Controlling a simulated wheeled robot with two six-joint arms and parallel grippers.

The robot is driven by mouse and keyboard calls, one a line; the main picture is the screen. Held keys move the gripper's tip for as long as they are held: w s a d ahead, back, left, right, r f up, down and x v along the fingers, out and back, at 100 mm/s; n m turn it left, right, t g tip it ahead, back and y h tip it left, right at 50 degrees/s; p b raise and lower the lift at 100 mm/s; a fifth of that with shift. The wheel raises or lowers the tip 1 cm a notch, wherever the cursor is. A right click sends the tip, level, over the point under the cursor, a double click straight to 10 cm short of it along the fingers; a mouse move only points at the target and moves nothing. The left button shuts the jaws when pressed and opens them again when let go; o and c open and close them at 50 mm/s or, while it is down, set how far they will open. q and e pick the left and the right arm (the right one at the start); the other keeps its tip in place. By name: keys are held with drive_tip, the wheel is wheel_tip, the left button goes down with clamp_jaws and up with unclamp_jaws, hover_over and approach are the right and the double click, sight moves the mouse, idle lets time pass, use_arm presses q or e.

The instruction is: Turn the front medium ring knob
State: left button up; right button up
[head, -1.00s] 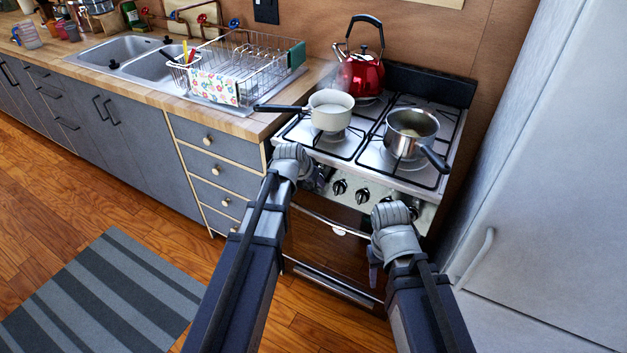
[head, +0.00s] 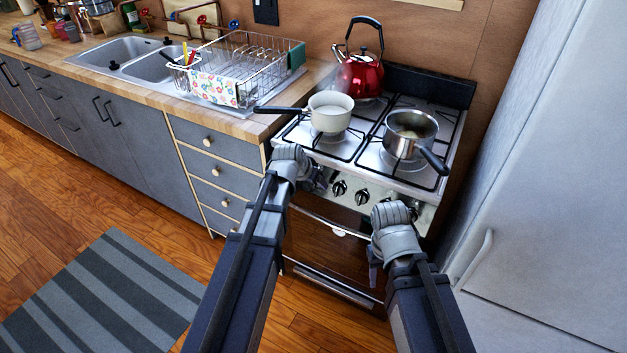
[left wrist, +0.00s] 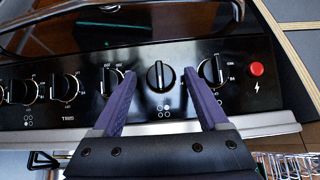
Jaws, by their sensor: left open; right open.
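The stove's black control panel (left wrist: 140,40) fills the left wrist view, with several round black knobs in a row. My left gripper (left wrist: 160,73) is open, with its two purple fingers on either side of one black knob (left wrist: 160,77). I see gaps between the fingers and this knob, and its ridge stands about vertical in that view. Other knobs (left wrist: 110,80) (left wrist: 212,70) sit just outside the fingers. In the head view my left arm hides part of the knob row, while two knobs (head: 339,187) (head: 362,197) show. My right gripper (head: 374,275) is open and empty before the oven.
A cream pan (head: 331,112), a steel pot (head: 410,133) and a red kettle (head: 361,75) stand on the stove. A red button (left wrist: 256,69) is near the panel's end. The fridge (head: 550,190) stands close on the right.

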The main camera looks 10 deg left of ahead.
use_arm(q)
drive_tip(key=d+p+v, duration=0.1)
drive_tip(key=p+v, duration=0.4)
drive_tip(key=v, duration=0.2)
drive_tip(key=shift+a, duration=0.5)
drive_tip(key=shift+s+p, duration=0.1)
drive_tip(key=shift+p, duration=0.2)
drive_tip(key=s+d+g+y+p, duration=0.1)
drive_tip(key=s+d+g, duration=0.1)
drive_tip(key=s+d, duration=0.2)
drive_tip(key=s+d+r+g+y+p, duration=0.1)
drive_tip(key=s+d, duration=0.3)
drive_tip(key=s, duration=0.6)
drive_tip(key=s+d+g+y+p, duration=0.1)
drive_tip(key=s+d+g+p, duration=0.2)
drive_tip(key=s, duration=0.4)
drive_tip(key=shift+s+d+r+m+g, duration=0.15)
drive_tip(key=shift+d+r+m+g, duration=0.2)
drive_tip(key=shift+d, duration=0.45)
